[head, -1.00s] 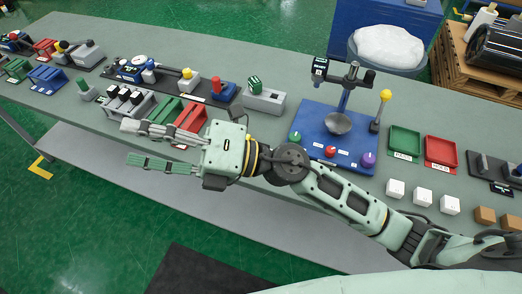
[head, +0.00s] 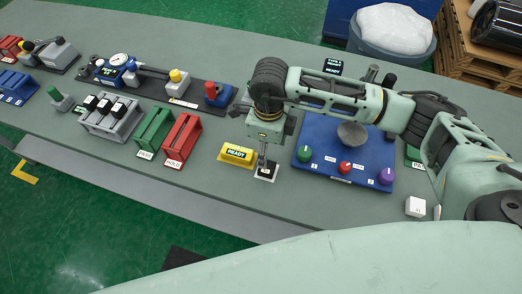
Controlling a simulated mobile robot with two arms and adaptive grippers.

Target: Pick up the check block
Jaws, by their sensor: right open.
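My right gripper (head: 264,165) points down at the bench, its arm coming in from the right; it is open. Below it lies a small dark pad with a white edge (head: 270,174). The gripper's body and fingers cover part of this spot, so I cannot tell whether a check block stands between the fingers. No readable label names a check block. A yellow block marked READY (head: 237,154) sits just left of the fingers, apart from them. My left gripper is not in view.
A red rack (head: 183,138) and a green rack (head: 154,131) stand to the left, beside a grey holder with black pieces (head: 112,118). A blue base with coloured knobs (head: 325,159) is close on the right. The front bench strip is mostly clear.

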